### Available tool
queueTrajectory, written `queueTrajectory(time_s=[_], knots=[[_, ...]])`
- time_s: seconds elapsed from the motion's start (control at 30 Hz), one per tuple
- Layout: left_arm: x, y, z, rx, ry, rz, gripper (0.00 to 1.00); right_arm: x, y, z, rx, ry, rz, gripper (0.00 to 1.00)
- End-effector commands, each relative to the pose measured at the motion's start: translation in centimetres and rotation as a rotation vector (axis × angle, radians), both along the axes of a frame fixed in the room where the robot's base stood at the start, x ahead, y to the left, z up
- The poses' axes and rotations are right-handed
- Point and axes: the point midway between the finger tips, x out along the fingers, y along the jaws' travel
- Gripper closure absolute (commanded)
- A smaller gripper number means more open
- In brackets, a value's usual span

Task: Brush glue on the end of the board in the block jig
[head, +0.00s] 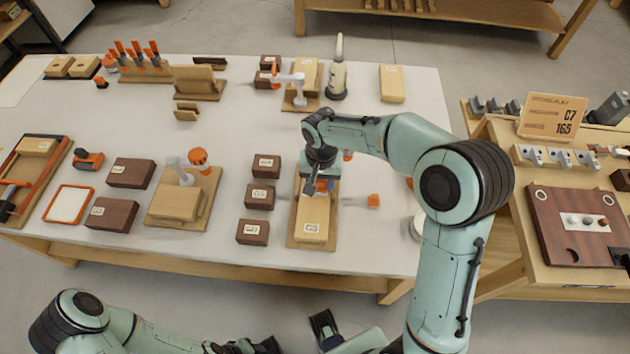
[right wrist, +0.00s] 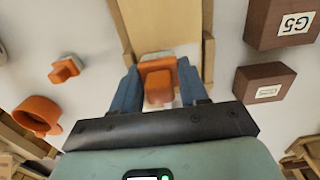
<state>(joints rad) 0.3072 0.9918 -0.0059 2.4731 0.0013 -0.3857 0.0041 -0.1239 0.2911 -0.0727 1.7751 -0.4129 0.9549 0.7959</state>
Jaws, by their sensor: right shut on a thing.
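My right gripper (head: 316,182) is over a wooden jig base (head: 293,228) right of the table's middle. It also shows in the right wrist view (right wrist: 158,90), shut on an orange piece with a pale grey end (right wrist: 158,64). The fingers hide part of this piece, and I cannot tell if it is the glue brush. A light labelled board (head: 313,215) lies on the jig base below the gripper, and its pale face (right wrist: 160,25) runs away from the fingers in the wrist view. Contact between piece and board is unclear.
Dark labelled blocks (head: 259,197) stand left of the jig. A small orange item (head: 374,201) lies to its right. Another jig with a board (head: 178,203) and an orange-topped clamp stands further left. A white glue bottle (head: 337,78) stands behind. A side bench (head: 545,255) is at right.

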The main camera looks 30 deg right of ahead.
Motion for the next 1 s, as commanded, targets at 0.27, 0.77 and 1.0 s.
queueTrajectory(time_s=[0.27,0.77,1.0], knots=[[0.0,0.0,-0.1,0.0,0.0,0.0,0.57,-0.3,-0.5,0.0,0.001,0.001,0.0,0.81],[0.7,0.0,1.8,0.0,-0.008,0.0,0.57,-0.2,-0.4,2.6,0.001,-0.004,0.0,0.81],[1.3,0.0,3.2,0.0,-0.015,0.0,0.57,-0.2,-0.4,4.5,0.001,-0.003,0.001,0.81]])
